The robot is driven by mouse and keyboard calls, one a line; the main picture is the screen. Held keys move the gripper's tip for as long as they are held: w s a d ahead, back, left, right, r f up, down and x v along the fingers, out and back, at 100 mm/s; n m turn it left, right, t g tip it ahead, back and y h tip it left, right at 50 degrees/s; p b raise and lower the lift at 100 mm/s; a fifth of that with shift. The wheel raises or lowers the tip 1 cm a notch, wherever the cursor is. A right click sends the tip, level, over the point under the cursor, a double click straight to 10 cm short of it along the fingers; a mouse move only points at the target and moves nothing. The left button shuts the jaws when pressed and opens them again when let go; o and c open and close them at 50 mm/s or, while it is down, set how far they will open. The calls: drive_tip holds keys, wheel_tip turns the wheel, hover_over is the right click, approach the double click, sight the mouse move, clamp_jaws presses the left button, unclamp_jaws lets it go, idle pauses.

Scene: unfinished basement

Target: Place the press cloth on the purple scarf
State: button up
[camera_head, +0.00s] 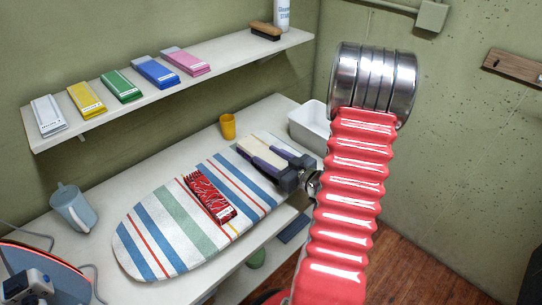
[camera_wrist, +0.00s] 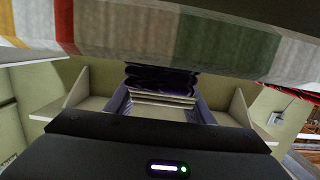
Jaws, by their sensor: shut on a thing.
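My gripper (camera_head: 255,142) is shut on a cream folded press cloth (camera_head: 264,150), near the far right end of the striped ironing board. In the wrist view, the press cloth (camera_wrist: 162,98) shows as pale stacked layers between the two purplish fingers. A dark purple folded bundle, apparently the purple scarf (camera_wrist: 160,78), shows between the cloth and the board. I cannot tell whether cloth and scarf touch. In the head view I cannot make out the scarf; the gripper and cloth probably hide it.
The striped ironing board (camera_head: 165,215) carries a red patterned folded cloth (camera_head: 209,196). A yellow cup (camera_head: 228,127), white bin (camera_head: 311,127), grey-blue jug (camera_head: 73,208) and iron (camera_head: 30,285) stand around it. The wall shelf (camera_head: 215,78) holds several coloured boxes and a brush (camera_head: 266,31).

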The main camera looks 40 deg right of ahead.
drive_tip(key=o, duration=1)
drive_tip(key=shift+r, duration=0.1)
drive_tip(key=shift+s+d+r, duration=0.1)
drive_tip(key=shift+s+r, duration=0.2)
drive_tip(key=shift+s, duration=1.7)
drive_tip(key=shift+s+d+r, duration=0.1)
drive_tip(key=shift+s+r, duration=0.15)
drive_tip(key=shift+s, duration=1.7)
drive_tip(key=shift+s+r, duration=0.3)
drive_tip(key=shift+s, duration=1.7)
drive_tip(key=shift+s, duration=0.1)
